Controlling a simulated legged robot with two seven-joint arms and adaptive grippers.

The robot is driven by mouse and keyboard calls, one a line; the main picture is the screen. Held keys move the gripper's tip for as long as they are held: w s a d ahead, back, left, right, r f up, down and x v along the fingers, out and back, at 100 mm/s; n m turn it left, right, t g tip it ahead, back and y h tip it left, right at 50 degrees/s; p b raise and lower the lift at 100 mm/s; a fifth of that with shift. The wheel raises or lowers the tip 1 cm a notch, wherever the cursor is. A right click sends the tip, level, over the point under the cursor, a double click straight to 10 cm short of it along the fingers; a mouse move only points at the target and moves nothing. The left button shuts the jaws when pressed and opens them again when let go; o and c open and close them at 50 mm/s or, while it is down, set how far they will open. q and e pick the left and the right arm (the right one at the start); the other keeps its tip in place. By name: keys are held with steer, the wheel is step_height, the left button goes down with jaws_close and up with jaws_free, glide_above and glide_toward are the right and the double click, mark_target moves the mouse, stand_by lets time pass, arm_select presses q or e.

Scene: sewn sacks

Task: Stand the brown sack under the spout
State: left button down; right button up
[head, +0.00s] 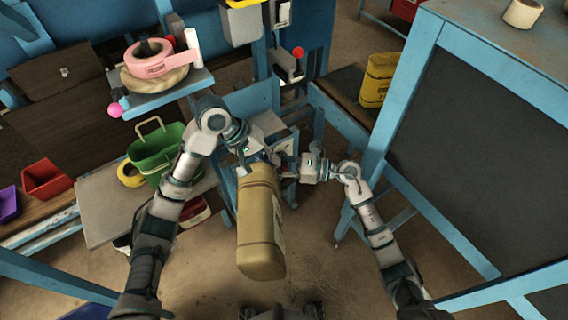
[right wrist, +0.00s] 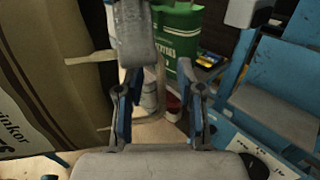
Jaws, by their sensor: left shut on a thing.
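The brown sack (head: 260,228) hangs in the middle of the head view, long side roughly upright, printing on its right side. My left gripper (head: 245,168) is shut on its top edge. My right gripper (head: 284,172) is just right of the sack's top, with its fingers apart. In the right wrist view the gap between the right fingers (right wrist: 158,95) looks empty, and the sack (right wrist: 38,85) stands to the left of them. A grey and yellow fixture (head: 243,20) is at the top; I cannot tell whether it is the spout.
A green bag (head: 156,150) stands on a low table (head: 105,205) at the left. A yellow sack (head: 377,80) is at the back right. A blue-framed dark panel (head: 480,130) stands right. Floor is clear at front.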

arm_select(q)
steer(key=shift+d, duration=0.1)
arm_select(e)
jaws_close()
arm_select(q)
steer(key=c, duration=1.2)
jaws_free()
